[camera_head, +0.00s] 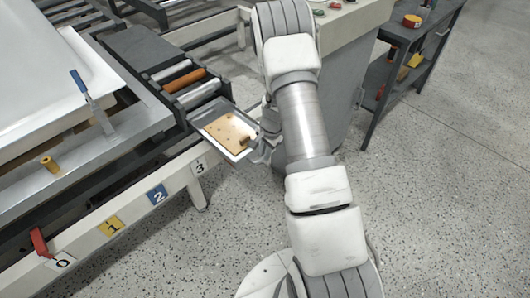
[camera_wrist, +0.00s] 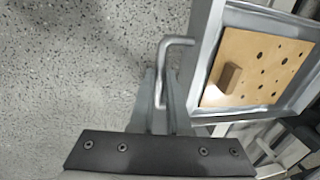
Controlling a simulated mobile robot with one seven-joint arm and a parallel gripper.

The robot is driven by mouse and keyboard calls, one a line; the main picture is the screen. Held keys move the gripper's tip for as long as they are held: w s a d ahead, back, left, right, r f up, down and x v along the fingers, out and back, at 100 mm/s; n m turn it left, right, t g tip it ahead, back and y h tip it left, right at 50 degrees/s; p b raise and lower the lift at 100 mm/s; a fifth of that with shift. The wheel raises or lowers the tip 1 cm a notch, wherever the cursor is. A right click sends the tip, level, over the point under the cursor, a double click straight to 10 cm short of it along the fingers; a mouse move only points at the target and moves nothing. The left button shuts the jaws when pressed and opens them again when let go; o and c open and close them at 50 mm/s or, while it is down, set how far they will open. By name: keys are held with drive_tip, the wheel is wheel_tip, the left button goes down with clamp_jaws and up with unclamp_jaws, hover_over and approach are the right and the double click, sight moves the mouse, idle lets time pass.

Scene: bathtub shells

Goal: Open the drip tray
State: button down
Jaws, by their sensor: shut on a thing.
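The drip tray (camera_head: 211,106) is a shallow metal tray at the end of the roller section, and it stands out beyond the frame there. A tan board with holes (camera_head: 219,130) and a small brown block lies in it. In the wrist view the tray (camera_wrist: 203,72) is at the upper right, with a bent metal handle (camera_wrist: 164,60) on its near side. My gripper (camera_wrist: 160,92) is shut on the handle. In the head view my gripper (camera_head: 263,147) is at the tray's right edge, and the handle is mostly hidden.
Rollers (camera_head: 190,84), one orange, lie behind the tray. A white shell (camera_head: 60,90) rests on the frame at left, with number tags below. A grey cabinet (camera_head: 345,60) and dark side table (camera_head: 405,60) stand at right. The speckled floor is clear in front.

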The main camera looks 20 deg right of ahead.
drive_tip(key=c, duration=0.9)
unclamp_jaws()
drive_tip(key=shift+r, duration=0.1)
drive_tip(key=s+r+p, duration=0.1)
drive_tip(key=r+p, duration=0.1)
drive_tip(key=r, duration=0.3)
drive_tip(key=s+r+p, duration=0.1)
drive_tip(key=r, duration=0.5)
drive_tip(key=s+d+r+p, duration=0.1)
drive_tip(key=r+p, duration=0.1)
drive_tip(key=r, duration=0.4)
drive_tip(key=shift+p, duration=0.35)
